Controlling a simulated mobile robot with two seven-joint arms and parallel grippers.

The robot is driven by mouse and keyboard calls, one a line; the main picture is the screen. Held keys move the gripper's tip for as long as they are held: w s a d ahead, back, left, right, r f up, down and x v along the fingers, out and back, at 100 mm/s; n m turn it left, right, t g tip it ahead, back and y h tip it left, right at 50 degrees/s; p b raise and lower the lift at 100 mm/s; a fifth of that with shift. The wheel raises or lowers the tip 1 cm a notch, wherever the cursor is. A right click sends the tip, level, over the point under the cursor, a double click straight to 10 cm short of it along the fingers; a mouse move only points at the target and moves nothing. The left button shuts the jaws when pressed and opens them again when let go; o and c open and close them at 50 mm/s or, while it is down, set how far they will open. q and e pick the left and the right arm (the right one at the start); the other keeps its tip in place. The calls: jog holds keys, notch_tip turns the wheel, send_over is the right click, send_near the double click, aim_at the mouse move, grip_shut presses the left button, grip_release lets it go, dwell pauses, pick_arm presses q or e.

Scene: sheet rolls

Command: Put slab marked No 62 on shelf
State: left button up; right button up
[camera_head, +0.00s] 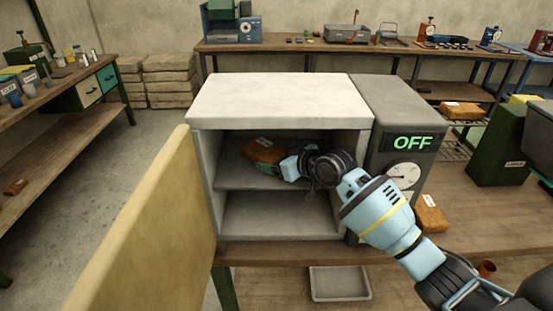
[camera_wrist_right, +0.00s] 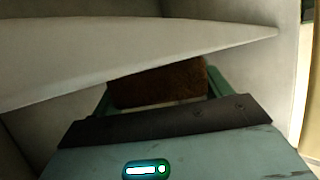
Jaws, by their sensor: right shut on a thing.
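An orange-brown slab (camera_head: 262,151) is inside the open grey cabinet (camera_head: 280,101), above its inner shelf (camera_head: 238,180). Whether the slab touches the shelf is unclear. My right gripper (camera_head: 277,164) reaches in from the right and is shut on this slab. The right wrist view shows the slab (camera_wrist_right: 158,82) between the gripper's green fingers, with a pale panel crossing in front of its upper part. A small pale label shows on the slab, too small to read. My left gripper is not in view.
The cabinet's yellowish door (camera_head: 150,235) stands open at the left. A grey control box (camera_head: 400,110) reading OFF adjoins the cabinet's right side. Another slab (camera_head: 430,214) lies on the bench to the right, and one (camera_head: 460,110) lies farther back. The cabinet's lower compartment (camera_head: 275,215) looks empty.

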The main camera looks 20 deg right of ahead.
jog(key=o, duration=0.8)
jog(key=shift+f, duration=0.2)
jog(key=o, duration=0.5)
jog(key=shift+r, duration=0.1)
jog(key=shift+c, duration=0.2)
jog(key=shift+r, duration=0.2)
jog(key=shift+v, duration=3.75)
jog(key=shift+f, duration=0.1)
